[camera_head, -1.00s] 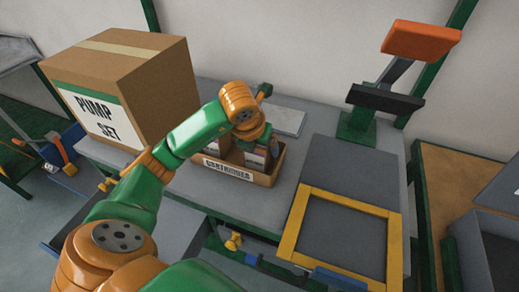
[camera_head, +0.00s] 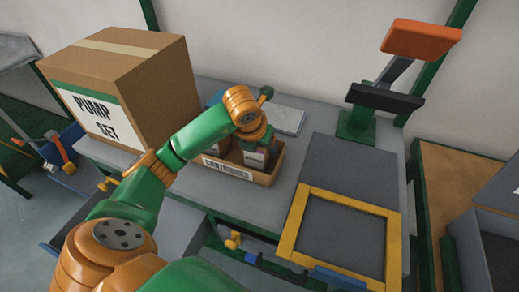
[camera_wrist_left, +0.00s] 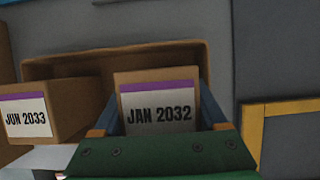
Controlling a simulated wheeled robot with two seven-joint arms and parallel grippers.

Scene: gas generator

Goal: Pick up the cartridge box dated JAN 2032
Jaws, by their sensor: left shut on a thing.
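The cartridge box marked JAN 2032 (camera_wrist_left: 160,104), brown with a purple stripe and white label, is upright in the middle of the left wrist view. My left gripper (camera_wrist_left: 158,118) is shut on it, one blue finger at each side. In the head view the held box (camera_head: 254,159) is under my left wrist, at the brown tray labelled CARTRIDGES (camera_head: 230,171). I cannot tell whether its base touches the tray floor. A second box marked JUN 2033 (camera_wrist_left: 28,115) is to the left and apart from it. My right gripper is not in view.
A large PUMP SET carton (camera_head: 150,75) stands left of the tray. A flat grey plate (camera_head: 287,120) lies behind the tray. A yellow frame (camera_head: 296,222) lies to the right, with an orange-topped stand (camera_head: 420,40) behind it. The bench between tray and frame is clear.

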